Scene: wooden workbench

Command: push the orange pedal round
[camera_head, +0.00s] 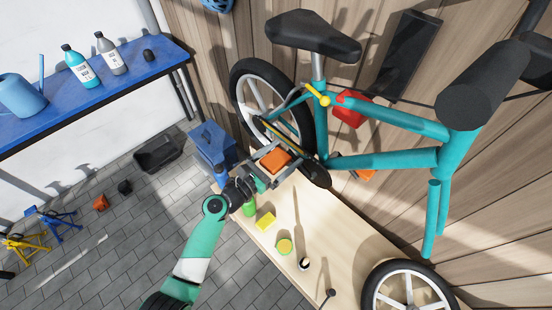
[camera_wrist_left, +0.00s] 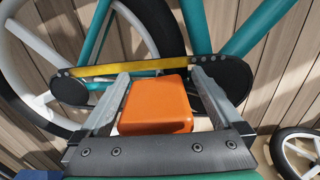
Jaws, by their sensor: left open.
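The orange pedal (camera_head: 275,161) is on the near side of the teal bicycle (camera_head: 390,160), by the crank area. My left gripper (camera_head: 268,160) is at the pedal, with its fingers apart on either side of it. In the left wrist view the orange pedal (camera_wrist_left: 157,104) sits between the two open fingers of the left gripper (camera_wrist_left: 158,92). I cannot tell whether the fingers touch it. A second orange pedal (camera_head: 366,175) shows partly behind the frame. My right gripper is not in view.
The yellow chain guard (camera_wrist_left: 130,68) and dark chainring (camera_wrist_left: 226,80) lie just beyond the pedal. On the wooden bench (camera_head: 330,245) are a yellow block (camera_head: 265,221), a yellow-green round item (camera_head: 284,246) and a green item (camera_head: 249,209). A blue toolbox (camera_head: 212,147) stands left of the gripper.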

